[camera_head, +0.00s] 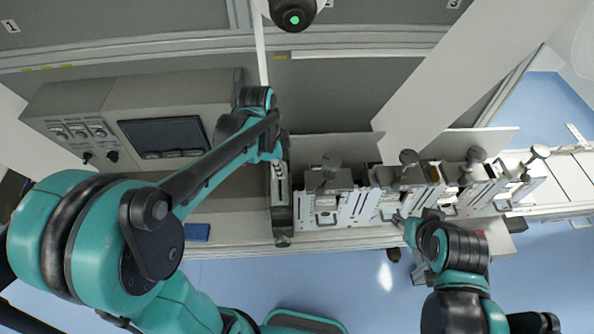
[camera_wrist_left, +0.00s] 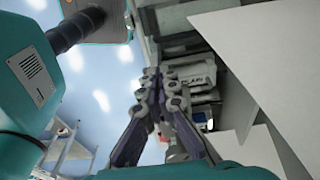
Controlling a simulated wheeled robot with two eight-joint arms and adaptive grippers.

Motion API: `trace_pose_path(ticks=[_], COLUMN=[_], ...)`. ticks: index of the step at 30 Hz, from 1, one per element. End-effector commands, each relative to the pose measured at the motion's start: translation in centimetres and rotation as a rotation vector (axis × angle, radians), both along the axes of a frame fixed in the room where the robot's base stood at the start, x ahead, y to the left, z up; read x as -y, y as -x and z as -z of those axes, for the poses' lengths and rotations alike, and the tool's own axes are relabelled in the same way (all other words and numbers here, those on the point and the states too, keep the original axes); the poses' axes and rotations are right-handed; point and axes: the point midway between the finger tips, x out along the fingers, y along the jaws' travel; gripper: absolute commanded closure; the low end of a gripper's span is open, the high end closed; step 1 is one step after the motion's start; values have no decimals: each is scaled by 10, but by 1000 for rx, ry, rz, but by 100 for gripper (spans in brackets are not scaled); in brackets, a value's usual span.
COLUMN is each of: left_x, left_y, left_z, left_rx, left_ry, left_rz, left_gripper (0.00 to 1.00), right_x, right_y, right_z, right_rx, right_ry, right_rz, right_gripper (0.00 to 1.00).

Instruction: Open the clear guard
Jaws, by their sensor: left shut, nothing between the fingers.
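Pale flat panels stand over the web machine. A large slanted one (camera_head: 440,85) crosses the upper right of the head view, and a smaller upright one (camera_head: 335,147) stands behind the row of stations. I cannot tell which is the clear guard. A large pale panel (camera_wrist_left: 255,55) also fills the right of the left wrist view. My left gripper (camera_wrist_left: 159,74) is shut and empty, with machine parts beyond it; contact cannot be judged. In the head view its arm reaches over the console to the left end of the stations. My right arm is at the lower right; its fingers are unclear.
A grey console with a dark screen (camera_head: 163,136) stands at the left, under my left arm. Several stations with round knobs (camera_head: 409,157) line the machine to the right. A small blue block (camera_head: 197,232) lies on the front ledge. Open blue floor (camera_head: 330,280) is in front.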

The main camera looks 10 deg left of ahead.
Motion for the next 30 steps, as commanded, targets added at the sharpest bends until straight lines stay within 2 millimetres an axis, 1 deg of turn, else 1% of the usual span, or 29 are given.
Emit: trace_pose_path(ticks=[2,5,12,15,18,23,30], left_x=[1,2,8,10,12,13,13], left_y=[-1,-1,-3,-3,-4,-4,-4], left_z=[5,19,63,78,90,98,99], left_rx=[-2,-2,-1,-1,0,0,0], left_ry=[1,1,0,0,0,0,0], left_rz=[7,7,6,6,5,5,4], left_gripper=[100,100,100,100,100,100,100], right_x=[0,0,0,0,0,0,0], right_y=[0,0,0,0,0,0,0], right_z=[0,1,2,2,2,2,2], right_rx=[0,0,0,0,0,0,0], right_ry=[0,0,0,0,0,0,0], right_rz=[0,0,0,0,0,0,0], right_gripper=[60,60,60,60,60,60,60])
